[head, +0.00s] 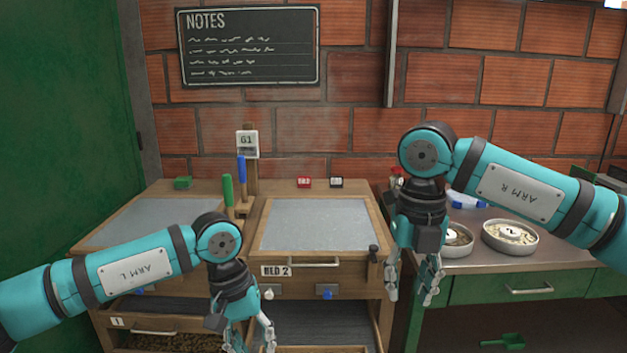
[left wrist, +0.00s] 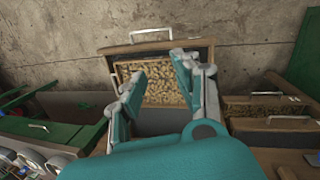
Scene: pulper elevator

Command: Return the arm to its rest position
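My left arm (head: 140,268) reaches in from the left in the head view, bent down at the wrist. Its gripper (head: 252,340) hangs in front of the wooden bench's lower part, and the bottom of the frame cuts its view short. In the left wrist view the left gripper (left wrist: 157,72) has its fingers spread with nothing between them, above a drawer of pale beans (left wrist: 152,86). My right arm (head: 520,188) comes in from the right. Its gripper (head: 411,294) points down, open and empty, between the bench and the metal-topped counter.
The wooden bench holds two grey-topped beds (head: 312,224), with a drawer of beans (head: 170,342) partly open at lower left. Round dishes (head: 509,237) stand on the right counter (head: 480,262). A green scoop (head: 503,341) lies below. A green panel (head: 65,120) stands at left.

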